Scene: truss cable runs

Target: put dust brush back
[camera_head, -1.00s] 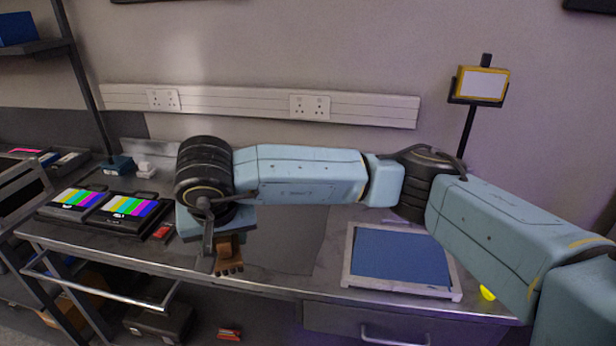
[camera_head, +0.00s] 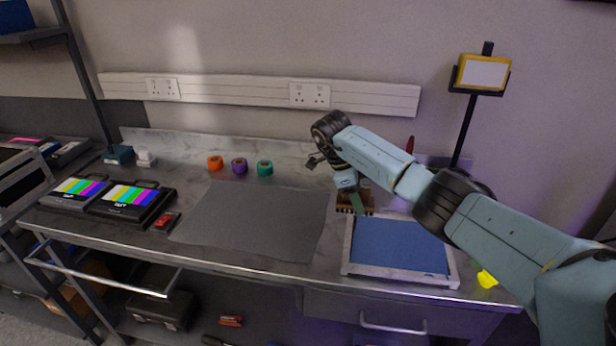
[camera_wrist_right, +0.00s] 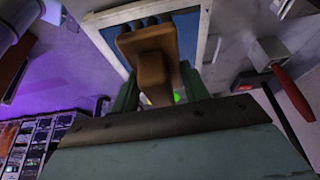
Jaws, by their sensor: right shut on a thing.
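The dust brush (camera_wrist_right: 148,45) is a brown wooden brush with dark bristle tufts. My right gripper (camera_wrist_right: 157,88) is shut on it, with a green finger on each side in the right wrist view. In the head view my right gripper (camera_head: 354,199) is over the back of the bench, just behind the blue-topped, pale-framed tray (camera_head: 347,262). The brush also shows there (camera_head: 345,203), partly hidden by the gripper. Whether it touches the bench is unclear. My left gripper is out of view.
Orange (camera_head: 215,163), purple (camera_head: 239,166) and teal (camera_head: 265,168) tape rolls stand at the back. A grey mat (camera_head: 250,218) lies bare mid-bench. Two colour-bar monitors (camera_head: 128,200) lie left. A lamp stand (camera_head: 465,130) rises behind my right arm. A red-handled tool (camera_wrist_right: 293,92) is nearby.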

